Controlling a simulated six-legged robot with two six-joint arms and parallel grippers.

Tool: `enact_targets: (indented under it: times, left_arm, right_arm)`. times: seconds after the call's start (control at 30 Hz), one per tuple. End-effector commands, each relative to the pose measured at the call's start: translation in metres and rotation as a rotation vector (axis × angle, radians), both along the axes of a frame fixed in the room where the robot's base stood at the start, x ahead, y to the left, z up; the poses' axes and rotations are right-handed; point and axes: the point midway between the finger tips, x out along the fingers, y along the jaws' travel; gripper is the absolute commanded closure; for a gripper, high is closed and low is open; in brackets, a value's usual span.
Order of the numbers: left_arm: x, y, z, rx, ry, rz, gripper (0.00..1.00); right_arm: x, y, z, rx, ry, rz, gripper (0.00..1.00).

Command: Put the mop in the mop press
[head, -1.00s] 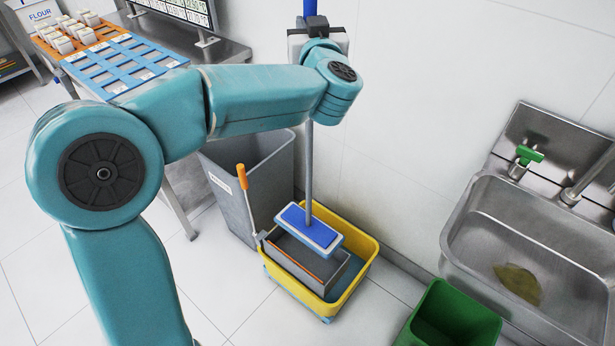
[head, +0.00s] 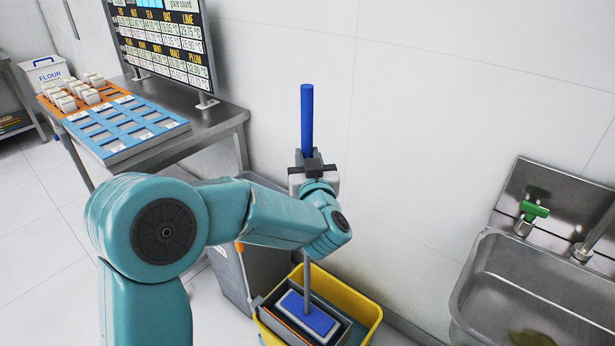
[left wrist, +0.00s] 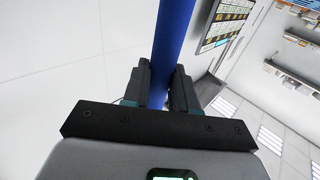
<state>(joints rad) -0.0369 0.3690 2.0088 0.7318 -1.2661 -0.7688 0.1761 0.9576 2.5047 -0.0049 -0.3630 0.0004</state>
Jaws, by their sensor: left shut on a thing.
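The mop has a blue upper handle (head: 307,115), a thin grey shaft and a flat blue head (head: 308,316). My left gripper (head: 314,162) is shut on the blue handle; the left wrist view shows the handle (left wrist: 172,35) between both fingers (left wrist: 161,88). The mop stands nearly upright. The grey mop press (head: 346,328) sits in a yellow bucket (head: 362,298). The mop head shows within the press outline, at its opening. How deep it sits cannot be told. My right gripper is not in view.
A grey bin (head: 231,276) stands left of the bucket, partly behind my arm. A steel sink (head: 468,285) with a green tap handle (head: 533,210) is at the right. A steel table (head: 222,115) with a blue rack and a display board stands at the back left. The wall is close behind.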

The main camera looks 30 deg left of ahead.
Motion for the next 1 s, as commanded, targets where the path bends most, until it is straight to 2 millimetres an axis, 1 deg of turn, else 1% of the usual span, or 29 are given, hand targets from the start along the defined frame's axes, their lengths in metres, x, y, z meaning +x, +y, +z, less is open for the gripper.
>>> enact_targets:
  times: [0.07,0.2,0.3,0.53,0.67,0.7,0.73,0.77,1.0]
  left_arm:
    - [0.001,0.001,-0.006,0.003,0.000,0.000,1.00]
    - [0.002,0.002,-0.029,0.003,0.003,0.001,1.00]
    - [0.001,0.002,-0.041,0.002,0.001,0.001,1.00]
    - [0.001,0.002,-0.041,0.001,-0.003,0.001,1.00]
    - [0.001,0.002,-0.045,0.002,-0.002,0.001,1.00]
    - [0.001,0.001,-0.045,0.000,0.001,0.000,0.63]
    - [0.001,0.001,-0.045,0.000,0.001,0.000,0.53]
    - [0.001,0.001,-0.045,0.000,0.001,0.000,0.47]
    - [0.001,0.001,-0.044,0.000,0.001,0.000,0.47]
  right_arm:
    - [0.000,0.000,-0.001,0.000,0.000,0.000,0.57]
    - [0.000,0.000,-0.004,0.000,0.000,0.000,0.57]
    - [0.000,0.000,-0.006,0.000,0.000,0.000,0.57]
    - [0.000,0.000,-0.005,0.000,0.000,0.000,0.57]
    - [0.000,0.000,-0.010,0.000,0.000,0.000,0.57]
    - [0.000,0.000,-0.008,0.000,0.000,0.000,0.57]
    - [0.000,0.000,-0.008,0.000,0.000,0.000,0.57]
    - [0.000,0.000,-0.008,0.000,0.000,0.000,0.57]
    - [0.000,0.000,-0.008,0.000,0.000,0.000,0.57]
